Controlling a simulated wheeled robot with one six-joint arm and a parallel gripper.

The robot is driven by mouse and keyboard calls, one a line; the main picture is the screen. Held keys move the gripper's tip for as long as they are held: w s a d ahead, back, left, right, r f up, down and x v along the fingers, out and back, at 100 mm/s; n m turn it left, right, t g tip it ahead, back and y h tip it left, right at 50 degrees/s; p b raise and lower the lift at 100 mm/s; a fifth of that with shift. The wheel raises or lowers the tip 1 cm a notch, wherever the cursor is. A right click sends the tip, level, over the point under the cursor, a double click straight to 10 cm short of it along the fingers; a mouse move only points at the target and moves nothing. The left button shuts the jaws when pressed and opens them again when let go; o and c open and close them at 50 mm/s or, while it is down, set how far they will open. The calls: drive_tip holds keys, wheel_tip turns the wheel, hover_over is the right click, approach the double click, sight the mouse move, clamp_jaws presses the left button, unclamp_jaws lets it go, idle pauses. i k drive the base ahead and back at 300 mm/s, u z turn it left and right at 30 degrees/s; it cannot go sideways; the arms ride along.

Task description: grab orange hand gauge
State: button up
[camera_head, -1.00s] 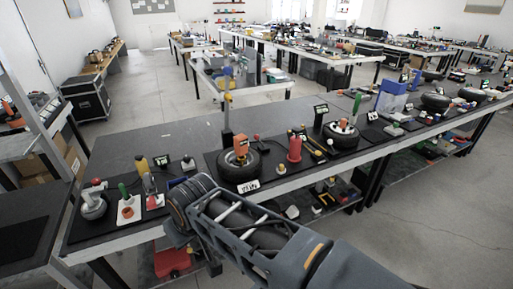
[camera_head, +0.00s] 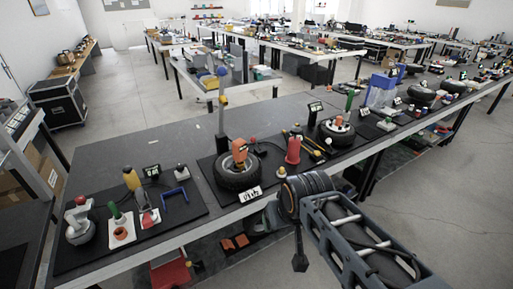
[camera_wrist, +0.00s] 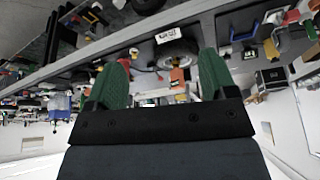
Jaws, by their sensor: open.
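The orange hand gauge (camera_head: 239,150) appears to be the upright orange piece on the black tire (camera_head: 238,178) on the near bench. In the wrist view, which looks upside down, an orange piece (camera_wrist: 177,76) shows between and beyond my fingers, by a tire. My gripper (camera_wrist: 166,56) has two green fingers spread apart with nothing held between them. It is apart from the gauge. In the head view my arm ends to the right of the tire, at the bench's front edge; the fingers cannot be made out there.
A red cylinder (camera_head: 293,149) stands right of the tire. A second wheel (camera_head: 337,131) with an orange piece is farther right. A blue bracket (camera_head: 175,192) and several tools lie on the left mat. The bench's front edge (camera_head: 215,222) is close to my arm.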

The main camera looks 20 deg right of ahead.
sight(239, 145)
drive_tip(key=z, duration=0.35)
drive_tip(key=k, duration=0.3)
drive_tip(key=u, duration=1.45)
drive_tip(key=i, duration=1.35)
drive_tip(key=z, duration=0.5)
